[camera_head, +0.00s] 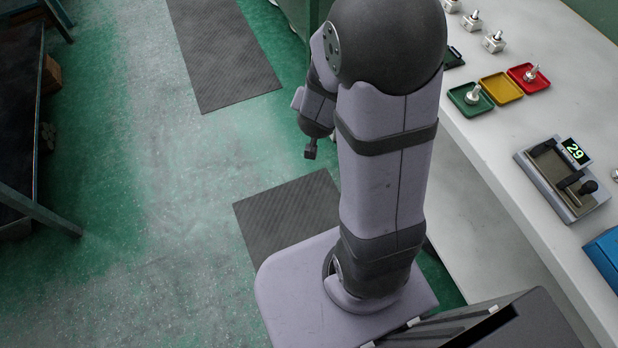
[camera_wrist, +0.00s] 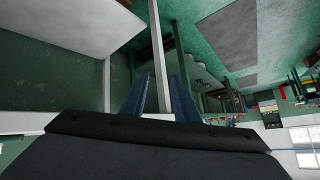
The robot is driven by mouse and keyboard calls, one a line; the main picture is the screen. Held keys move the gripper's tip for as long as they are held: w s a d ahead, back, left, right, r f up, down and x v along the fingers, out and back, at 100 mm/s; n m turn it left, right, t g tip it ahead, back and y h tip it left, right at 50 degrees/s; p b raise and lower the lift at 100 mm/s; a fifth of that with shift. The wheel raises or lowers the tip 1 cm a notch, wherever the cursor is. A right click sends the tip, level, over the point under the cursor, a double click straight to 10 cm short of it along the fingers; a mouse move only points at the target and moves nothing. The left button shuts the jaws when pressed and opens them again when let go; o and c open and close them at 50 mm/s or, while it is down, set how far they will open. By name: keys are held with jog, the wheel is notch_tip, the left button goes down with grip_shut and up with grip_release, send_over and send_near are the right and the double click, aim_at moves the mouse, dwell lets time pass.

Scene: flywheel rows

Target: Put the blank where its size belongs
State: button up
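Three small trays stand in a row on the white bench: a green tray (camera_head: 457,94), a yellow tray (camera_head: 500,88) and a red tray (camera_head: 540,85). One metal blank (camera_head: 473,95) stands in the green tray and another metal blank (camera_head: 531,74) in the red tray. The yellow tray looks empty. A grey gauge (camera_head: 545,172) lies nearer, its display (camera_head: 575,151) reading 29. In the wrist view my gripper (camera_wrist: 160,78) has two blue fingers apart with nothing seen between them. It is away from the bench trays; its fingers are not clear in the head view.
Several metal pieces on pale square blocks (camera_head: 494,42) stand at the bench's far end. A blue box (camera_head: 606,258) and a pale object (camera_head: 615,173) are cut off at the right.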

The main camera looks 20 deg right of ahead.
jog(key=s+a+n+g+y, duration=0.15)
jog(key=a+n+y, duration=0.25)
jog(key=a, duration=0.5)
jog(key=s+a+n+g, duration=0.2)
jog(key=s+n+g, duration=0.1)
jog(key=s, duration=0.5)
jog(key=s+a+n+g+y, duration=0.1)
jog(key=s+a+n+g, duration=0.1)
jog(key=s, duration=0.6)
jog(key=shift+s+n+g, duration=0.35)
jog(key=shift+n+g, duration=0.15)
jog(key=shift+g, duration=0.15)
jog(key=shift+r, duration=0.1)
notch_tip(320, 180, up, 13)
jog(key=p, duration=1.3)
